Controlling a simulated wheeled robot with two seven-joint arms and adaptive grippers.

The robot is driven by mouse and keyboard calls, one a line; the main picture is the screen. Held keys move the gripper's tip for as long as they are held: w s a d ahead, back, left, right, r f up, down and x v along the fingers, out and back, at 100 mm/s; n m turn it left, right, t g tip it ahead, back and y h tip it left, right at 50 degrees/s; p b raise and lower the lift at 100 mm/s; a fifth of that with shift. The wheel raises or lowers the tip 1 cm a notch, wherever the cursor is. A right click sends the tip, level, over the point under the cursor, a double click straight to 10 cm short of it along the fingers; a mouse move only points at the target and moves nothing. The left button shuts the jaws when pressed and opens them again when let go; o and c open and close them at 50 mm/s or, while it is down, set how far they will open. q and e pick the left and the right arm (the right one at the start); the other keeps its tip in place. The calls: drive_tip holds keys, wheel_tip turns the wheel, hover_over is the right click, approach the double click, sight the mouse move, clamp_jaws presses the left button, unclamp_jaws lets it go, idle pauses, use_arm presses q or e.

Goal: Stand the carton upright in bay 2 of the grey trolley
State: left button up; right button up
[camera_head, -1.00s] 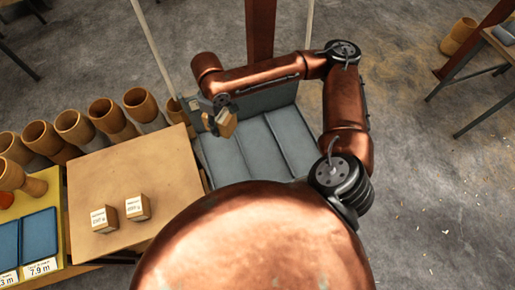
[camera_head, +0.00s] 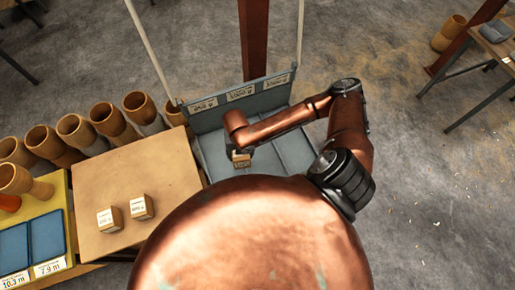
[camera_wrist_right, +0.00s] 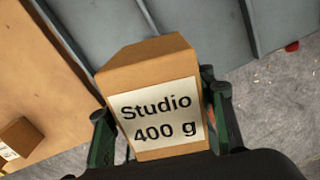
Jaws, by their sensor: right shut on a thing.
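My right gripper (camera_wrist_right: 163,125) is shut on a brown carton (camera_wrist_right: 150,72). The carton's white label reads "Studio 400 g" in the right wrist view. In the head view the held carton (camera_head: 241,161) hangs over the grey trolley (camera_head: 210,157), around its left and middle bays; its exact bay and height above the floor I cannot tell. The trolley has three bays side by side, with a labelled back panel; the small print is hard to read. The arm partly hides the bays. My left gripper is not in view.
Two small labelled cartons (camera_head: 109,219) (camera_head: 141,207) stand on a wooden table (camera_head: 165,170) left of the trolley. Several goblet drums (camera_head: 75,130) line its far side. A yellow tray (camera_head: 60,190) with blue pads is at far left. A red post (camera_head: 253,40) rises behind the trolley.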

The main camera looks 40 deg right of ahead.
drive_tip(key=shift+s+f+n, duration=0.4)
drive_tip(key=shift+s+n, duration=0.2)
drive_tip(key=shift+n, duration=0.5)
drive_tip(key=shift+d+f, duration=0.15)
drive_tip(key=shift+d, duration=0.05)
drive_tip(key=w+d+f, duration=0.2)
drive_tip(key=d+f, duration=0.1)
drive_tip(key=w+d+f+p, duration=0.1)
drive_tip(key=w+d+f, duration=0.1)
drive_tip(key=d+f, duration=0.1)
drive_tip(key=w+d+f, duration=0.2)
drive_tip(key=d, duration=0.3)
drive_tip(key=shift+w+f+p, duration=0.2)
drive_tip(key=shift+f+p, duration=0.15)
drive_tip(key=shift+f, duration=0.05)
drive_tip(key=shift+w+d+f, duration=0.15)
drive_tip(key=shift+d+f, duration=0.15)
drive_tip(key=shift+f, duration=0.15)
drive_tip(key=shift+d+f, duration=0.1)
drive_tip(key=shift+f, duration=1.55)
drive_tip(key=o, duration=1.5)
drive_tip(key=shift+f, duration=0.1)
drive_tip(key=shift+o, duration=0.2)
